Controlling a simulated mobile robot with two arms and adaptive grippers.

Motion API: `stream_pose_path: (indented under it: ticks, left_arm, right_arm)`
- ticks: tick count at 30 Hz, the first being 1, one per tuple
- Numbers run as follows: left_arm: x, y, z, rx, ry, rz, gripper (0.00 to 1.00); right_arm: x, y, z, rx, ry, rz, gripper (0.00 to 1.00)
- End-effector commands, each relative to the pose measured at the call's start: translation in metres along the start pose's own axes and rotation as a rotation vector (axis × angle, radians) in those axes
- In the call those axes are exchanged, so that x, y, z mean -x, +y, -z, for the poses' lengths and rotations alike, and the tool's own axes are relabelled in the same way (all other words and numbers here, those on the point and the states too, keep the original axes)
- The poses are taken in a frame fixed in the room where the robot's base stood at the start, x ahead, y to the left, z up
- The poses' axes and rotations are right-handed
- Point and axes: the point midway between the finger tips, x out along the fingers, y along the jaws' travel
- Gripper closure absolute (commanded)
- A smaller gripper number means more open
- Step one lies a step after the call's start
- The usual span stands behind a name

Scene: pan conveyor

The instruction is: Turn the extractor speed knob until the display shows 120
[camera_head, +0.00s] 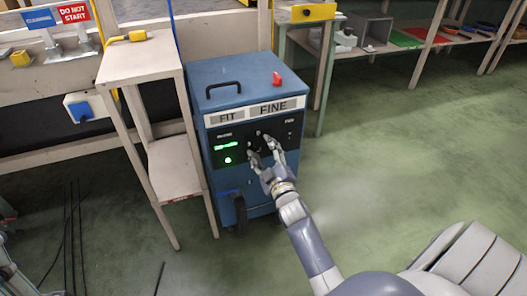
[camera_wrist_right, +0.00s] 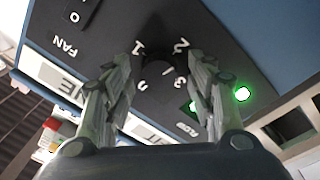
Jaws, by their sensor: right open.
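The blue extractor cabinet (camera_head: 233,85) stands on the floor with a black control panel on its front. A green-lit display (camera_head: 226,147) is at the panel's left; its digits are too small to read. My right gripper (camera_head: 260,147) is at the middle of the panel, its fingers open. In the right wrist view the dark round knob (camera_wrist_right: 157,69) lies between the spread fingers of the right gripper (camera_wrist_right: 163,62), with the marks 1, 2 and 3 around it. I cannot tell whether a finger touches it. My left gripper is not in view.
A FAN switch (camera_wrist_right: 78,10) and a green light (camera_wrist_right: 242,94) are on the same panel. A narrow wooden stand (camera_head: 140,62) is close on the cabinet's left. A red item (camera_head: 277,79) and a black handle are on top. The green floor to the right is free.

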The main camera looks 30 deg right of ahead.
Motion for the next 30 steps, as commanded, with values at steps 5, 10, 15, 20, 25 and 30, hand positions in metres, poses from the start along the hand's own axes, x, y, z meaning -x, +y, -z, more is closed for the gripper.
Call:
stream_pose_path:
  ticks: [5, 10, 15, 20, 25, 30]
  left_arm:
    - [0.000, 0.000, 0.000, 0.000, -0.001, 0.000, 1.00]
    - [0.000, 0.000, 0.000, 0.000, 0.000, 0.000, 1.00]
    - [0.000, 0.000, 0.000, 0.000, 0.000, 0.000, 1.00]
    - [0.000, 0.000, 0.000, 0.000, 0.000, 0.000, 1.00]
    - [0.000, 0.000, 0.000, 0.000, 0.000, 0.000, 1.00]
    - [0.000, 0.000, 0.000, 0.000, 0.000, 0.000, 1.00]
  right_arm:
    - [0.021, -0.001, -0.001, 0.000, -0.002, 0.002, 0.49]
    - [0.056, -0.001, -0.002, -0.001, -0.004, 0.003, 0.49]
    - [0.089, -0.001, -0.001, -0.001, -0.004, 0.002, 0.49]
    - [0.110, -0.001, -0.001, -0.001, -0.003, 0.002, 0.49]
    - [0.118, 0.000, -0.001, -0.001, -0.002, 0.001, 0.49]
    - [0.119, -0.001, -0.001, -0.001, -0.002, 0.001, 0.49]
